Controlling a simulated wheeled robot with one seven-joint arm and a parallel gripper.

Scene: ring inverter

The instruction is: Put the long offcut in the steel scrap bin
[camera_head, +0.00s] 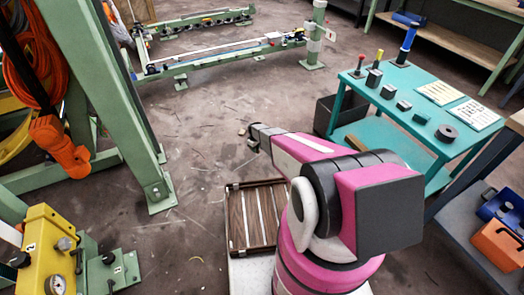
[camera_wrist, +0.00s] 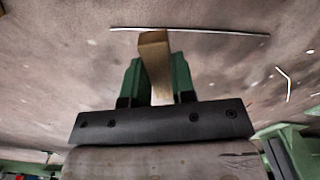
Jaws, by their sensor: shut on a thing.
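My gripper (camera_wrist: 156,80) has its green fingers shut on a tan, wood-like block (camera_wrist: 154,50), which sticks out beyond the fingertips. A long, thin, pale strip (camera_wrist: 215,32) runs across the wrist view just past the block's end. It may be the long offcut; I cannot tell whether it touches the block. In the head view my gripper (camera_head: 252,142) is above bare floor at the middle, its fingers too small to read. A dark open bin (camera_head: 324,118) stands by the teal table; no label shows, so I cannot tell whether it is the steel scrap bin.
A teal table (camera_head: 455,150) with small parts stands at the right. A dark slatted crate (camera_head: 233,225) lies below my arm. A green post (camera_head: 155,185) and a yellow box (camera_head: 45,245) are at the left. Thin scraps litter the otherwise open floor.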

